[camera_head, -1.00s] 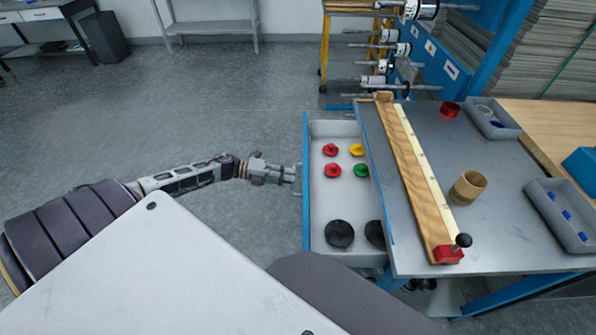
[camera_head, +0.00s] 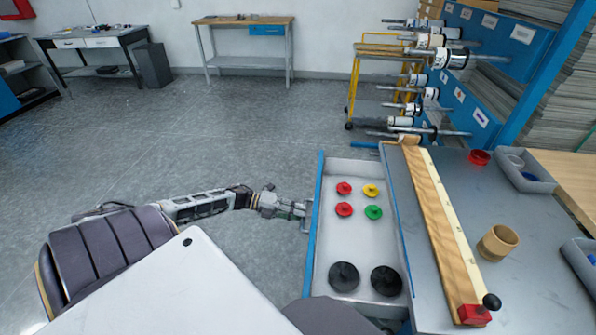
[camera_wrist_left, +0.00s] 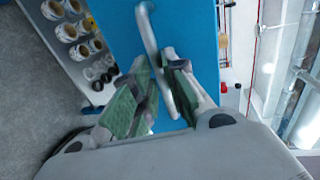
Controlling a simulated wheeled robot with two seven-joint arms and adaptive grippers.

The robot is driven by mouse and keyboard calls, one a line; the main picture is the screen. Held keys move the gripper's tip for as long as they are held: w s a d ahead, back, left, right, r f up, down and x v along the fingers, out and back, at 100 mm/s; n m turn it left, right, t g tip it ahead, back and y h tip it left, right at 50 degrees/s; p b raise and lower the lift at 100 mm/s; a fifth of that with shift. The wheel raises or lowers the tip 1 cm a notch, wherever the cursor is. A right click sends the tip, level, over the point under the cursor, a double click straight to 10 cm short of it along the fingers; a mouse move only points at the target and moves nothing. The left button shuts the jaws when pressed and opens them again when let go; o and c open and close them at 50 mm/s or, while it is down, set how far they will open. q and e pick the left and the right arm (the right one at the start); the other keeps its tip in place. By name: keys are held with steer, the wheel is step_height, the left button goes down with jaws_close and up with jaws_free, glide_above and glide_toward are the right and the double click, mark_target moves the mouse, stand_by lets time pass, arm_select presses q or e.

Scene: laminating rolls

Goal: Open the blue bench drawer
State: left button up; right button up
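The blue bench drawer (camera_head: 319,190) is pulled well out from the left side of the grey bench. Its blue front also fills the middle of the left wrist view (camera_wrist_left: 188,25). Inside lie red, yellow and green round pieces and two black discs. My left gripper (camera_head: 301,210) is at the front from the left. In the left wrist view its green-padded fingers (camera_wrist_left: 160,75) are closed around the pale bar handle (camera_wrist_left: 147,28). The fingers partly hide the handle. My right gripper is not in view.
The bench top (camera_head: 420,270) holds a wooden ruler bar (camera_head: 445,225), a tan cup (camera_head: 497,243) and a grey bin (camera_head: 527,172). A yellow roll rack (camera_head: 355,85) stands behind. The floor left of the drawer is clear.

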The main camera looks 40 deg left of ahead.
arm_select(q)
steer(key=shift+o, duration=1.2)
steer(key=shift+a, duration=0.15)
steer(key=v, duration=1.1)
steer(key=shift+s+a, duration=0.25)
steer(key=shift+a, duration=0.05)
steer(key=shift+r, duration=0.15)
